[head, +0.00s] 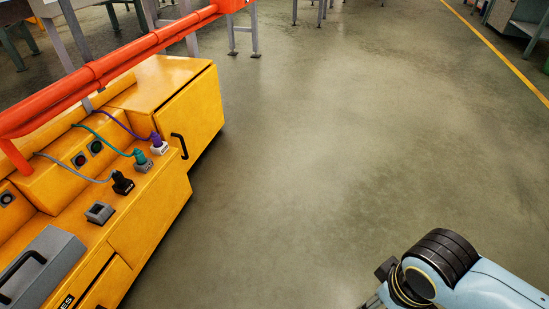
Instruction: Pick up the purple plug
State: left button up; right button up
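The purple plug (156,140) stands upright on a white socket (159,149) near the right edge of the yellow machine's ledge. A purple cable runs from it up and left to the machine. My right arm comes in at the lower right over the floor. Its gripper (371,302) shows only in part at the bottom edge, far to the right of the plug, and its fingers are mostly cut off. My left gripper is not in view.
The yellow machine (187,113) also carries a teal plug (140,156), a black plug (122,181), a grey socket-like block (100,213) and a grey case (42,265). A thick orange pipe (140,53) crosses above it. The floor (310,150) to the right is clear.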

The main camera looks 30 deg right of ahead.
aim_at(156, 138)
jog(key=i+l+u, duration=0.15)
jog(key=i, duration=0.3)
jog(key=i+l+u, duration=0.15)
jog(key=i+l, duration=0.15)
jog(key=i, duration=0.15)
jog(key=i+l+u, duration=0.15)
jog(key=i+l, duration=0.15)
jog(key=i, duration=0.15)
jog(key=u, duration=0.9)
